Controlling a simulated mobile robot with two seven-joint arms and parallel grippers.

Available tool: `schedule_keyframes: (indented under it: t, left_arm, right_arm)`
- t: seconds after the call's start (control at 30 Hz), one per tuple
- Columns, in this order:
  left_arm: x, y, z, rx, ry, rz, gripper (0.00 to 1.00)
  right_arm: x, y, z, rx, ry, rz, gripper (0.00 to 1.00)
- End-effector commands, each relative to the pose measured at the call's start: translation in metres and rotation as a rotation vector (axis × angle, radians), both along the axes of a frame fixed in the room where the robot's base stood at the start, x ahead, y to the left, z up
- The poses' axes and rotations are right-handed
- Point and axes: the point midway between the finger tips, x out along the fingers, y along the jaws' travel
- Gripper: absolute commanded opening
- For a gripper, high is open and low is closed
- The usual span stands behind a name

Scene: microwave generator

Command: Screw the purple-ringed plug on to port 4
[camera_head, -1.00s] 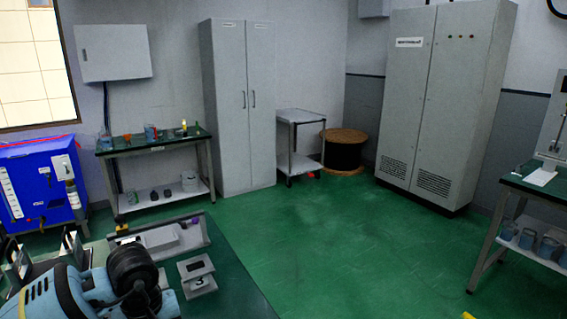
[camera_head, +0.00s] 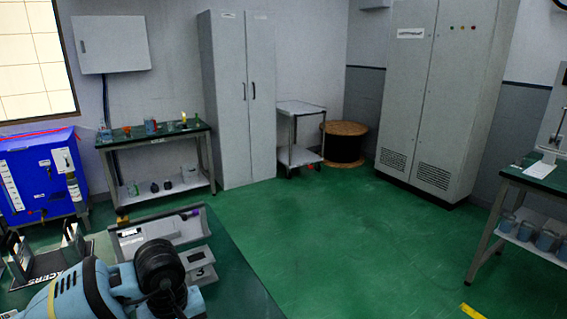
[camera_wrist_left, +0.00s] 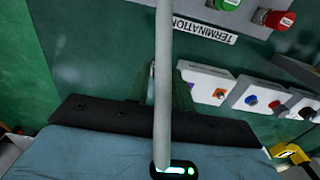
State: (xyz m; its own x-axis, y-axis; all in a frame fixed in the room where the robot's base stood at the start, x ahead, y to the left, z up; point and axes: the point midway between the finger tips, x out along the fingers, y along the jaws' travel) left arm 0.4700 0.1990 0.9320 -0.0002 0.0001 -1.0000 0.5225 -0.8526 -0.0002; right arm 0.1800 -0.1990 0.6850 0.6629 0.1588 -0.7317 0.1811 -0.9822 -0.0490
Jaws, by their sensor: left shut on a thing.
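In the left wrist view my left gripper (camera_wrist_left: 165,98) shows dark green fingers at a black palm, mostly behind a grey rod-like cable (camera_wrist_left: 163,50). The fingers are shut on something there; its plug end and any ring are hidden. Beyond stands a panel with a TERMINATION label (camera_wrist_left: 205,29) and a row of small port boxes (camera_wrist_left: 209,87) with coloured marks. I cannot read which is port 4. In the head view a small purple spot (camera_head: 195,213) shows by the grey tray (camera_head: 180,227); it is too small to identify. My right gripper is out of view.
Green and red buttons (camera_wrist_left: 278,19) sit on the panel above the ports. The green floor (camera_head: 330,240) is clear.

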Motion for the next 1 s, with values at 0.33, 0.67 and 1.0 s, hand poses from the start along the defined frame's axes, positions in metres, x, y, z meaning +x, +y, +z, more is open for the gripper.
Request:
schedule_keyframes:
  t: [0.33,0.67,1.0]
  left_arm:
    - [-0.002,-0.016,-0.001,-0.001,-0.001,-0.002,0.0]
    - [-0.006,-0.038,-0.003,-0.001,-0.001,-0.001,0.0]
    - [-0.008,-0.049,-0.004,0.001,-0.001,0.001,0.0]
  right_arm:
    - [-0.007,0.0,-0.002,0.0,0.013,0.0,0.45]
    - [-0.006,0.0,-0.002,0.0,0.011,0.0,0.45]
    - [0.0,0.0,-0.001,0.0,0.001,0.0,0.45]
